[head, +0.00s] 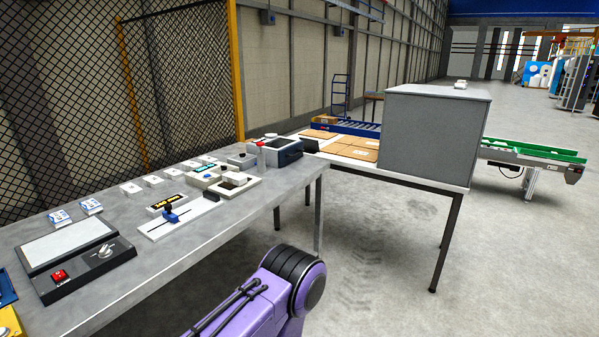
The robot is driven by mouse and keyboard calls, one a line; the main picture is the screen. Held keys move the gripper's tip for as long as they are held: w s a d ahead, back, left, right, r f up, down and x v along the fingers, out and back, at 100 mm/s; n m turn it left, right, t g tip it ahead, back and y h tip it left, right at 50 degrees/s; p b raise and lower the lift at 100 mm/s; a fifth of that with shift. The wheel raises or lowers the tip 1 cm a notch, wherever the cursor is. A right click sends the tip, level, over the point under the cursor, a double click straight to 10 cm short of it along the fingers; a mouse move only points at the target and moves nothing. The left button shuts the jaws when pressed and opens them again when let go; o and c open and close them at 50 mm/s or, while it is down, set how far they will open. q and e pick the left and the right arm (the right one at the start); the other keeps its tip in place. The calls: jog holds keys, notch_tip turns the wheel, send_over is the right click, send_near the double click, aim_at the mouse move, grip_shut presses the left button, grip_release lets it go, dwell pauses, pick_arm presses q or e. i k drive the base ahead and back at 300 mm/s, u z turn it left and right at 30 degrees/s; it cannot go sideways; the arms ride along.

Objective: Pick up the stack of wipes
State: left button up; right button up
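I cannot tell for certain which thing is the stack of wipes. Several small white stacks or packs stand in a row along the back of the grey table, one of them a white stack (131,190). Two blue-and-white packs (60,219) lie nearer, at the left. A small white item (460,85) rests on top of a grey box-shaped cabinet (432,135). Neither gripper is in view. Only a purple arm link of mine shows at the bottom middle, in front of the table's edge.
The grey table (215,225) carries a black panel with a red button (60,276), a blue-handled fixture (171,214) and a dark bin (284,152). Flat cardboard pieces (350,145) lie beside the cabinet. A green conveyor (530,152) stands behind. The floor at right is clear.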

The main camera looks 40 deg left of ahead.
aim_at(235, 178)
jog(key=z, duration=0.15)
jog(key=i, duration=1.15)
jog(key=u, duration=0.45)
jog(key=i, duration=0.8)
jog(key=u, duration=0.75)
